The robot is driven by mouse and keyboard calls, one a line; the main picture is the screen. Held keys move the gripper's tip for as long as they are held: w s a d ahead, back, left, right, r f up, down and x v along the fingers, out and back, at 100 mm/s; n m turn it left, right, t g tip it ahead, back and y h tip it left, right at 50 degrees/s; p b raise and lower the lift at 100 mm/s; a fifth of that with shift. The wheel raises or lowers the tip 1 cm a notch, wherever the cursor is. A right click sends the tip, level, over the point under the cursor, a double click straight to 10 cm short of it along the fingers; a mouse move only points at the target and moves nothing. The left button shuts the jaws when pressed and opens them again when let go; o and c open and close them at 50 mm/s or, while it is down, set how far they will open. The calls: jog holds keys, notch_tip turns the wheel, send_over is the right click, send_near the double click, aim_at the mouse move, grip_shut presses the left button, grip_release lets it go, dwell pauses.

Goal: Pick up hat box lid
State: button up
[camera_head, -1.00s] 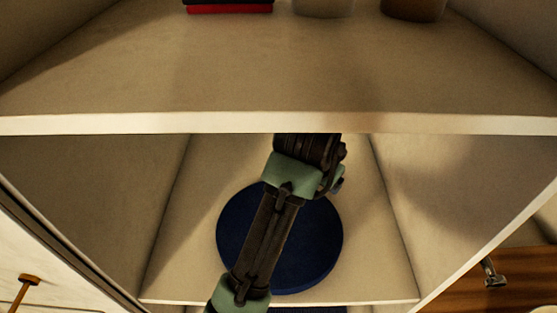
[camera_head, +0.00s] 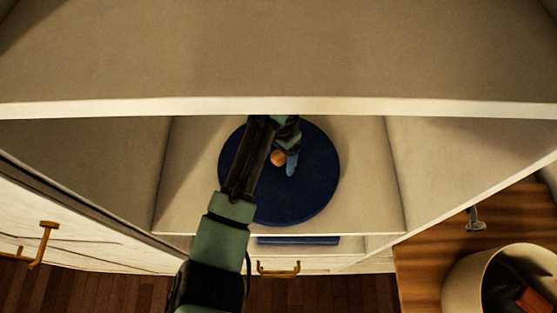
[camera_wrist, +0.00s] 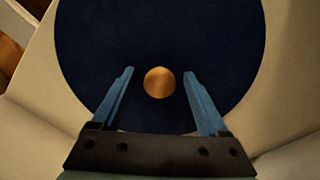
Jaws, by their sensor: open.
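The hat box lid (camera_head: 312,185) is a round dark blue disc with a small copper-coloured round knob (camera_head: 278,158) at its middle. It lies in the shelf compartment, and whether a box is under it I cannot tell. In the wrist view the lid (camera_wrist: 160,35) fills the upper middle, and its knob (camera_wrist: 159,82) shows between the fingertips. My gripper (camera_wrist: 159,75) is open and empty, with one blue finger on each side of the knob, apart from it in the picture. In the head view my arm covers part of the lid's left side.
The upper shelf board (camera_head: 290,105) overhangs the compartment, and side walls (camera_head: 455,165) close it in. A dark blue item (camera_head: 298,240) lies below the shelf. A drawer handle (camera_head: 278,269) is under it. A cream round bin (camera_head: 462,282) stands at lower right.

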grip_shut()
dwell(0.4)
jog(key=shift+b, duration=0.4)
